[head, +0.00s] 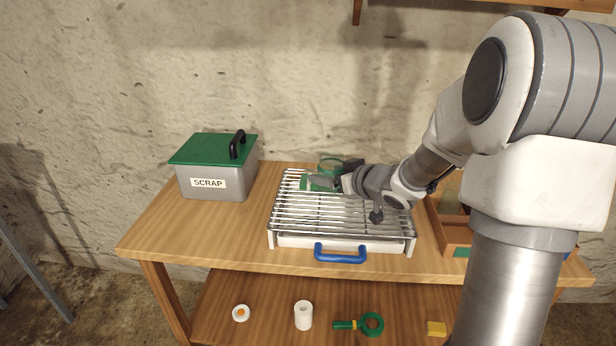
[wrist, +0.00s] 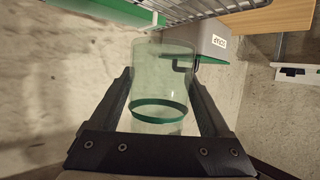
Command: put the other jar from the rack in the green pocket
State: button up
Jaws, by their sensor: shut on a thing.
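A clear glass jar with a green band (wrist: 160,110) stands between the two fingers of my gripper (wrist: 160,88) in the wrist view. My gripper is shut on it. In the head view, my gripper (head: 330,179) is at the back of the wire rack (head: 283,213), and part of the jar's greenish glass (head: 329,160) shows there; the wrist hides the rest. I cannot tell whether the jar touches the rack. A wooden crate (head: 437,232) stands at the right with a green mark (head: 461,252) on its front. My arm hides much of the crate.
A grey SCRAP bin (head: 215,186) with a green lid stands at the left of the table (head: 160,230). A white tray with a blue handle (head: 340,255) is under the rack. The lower shelf (head: 265,320) holds small items, including a white roll (head: 303,316) and a green-handled ring (head: 371,324).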

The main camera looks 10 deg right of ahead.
jog(key=s+d+r+p, duration=0.1)
jog(key=d+r, duration=0.2)
jog(key=d, duration=0.1)
jog(key=s+a+r+p, duration=0.3)
jog(key=s+a+p, duration=0.3)
jog(key=a+p, duration=0.35)
notch_tip(320, 180, down, 11)
jog(key=w+m+h, duration=0.1)
jog(key=m+h, duration=0.3)
jog(key=shift+w+a+r+t+h+b, duration=0.15)
jog(key=shift+w+a+t+h+b, duration=0.15)
jog(key=shift+t+b, duration=0.1)
jog(key=shift+d, duration=0.2)
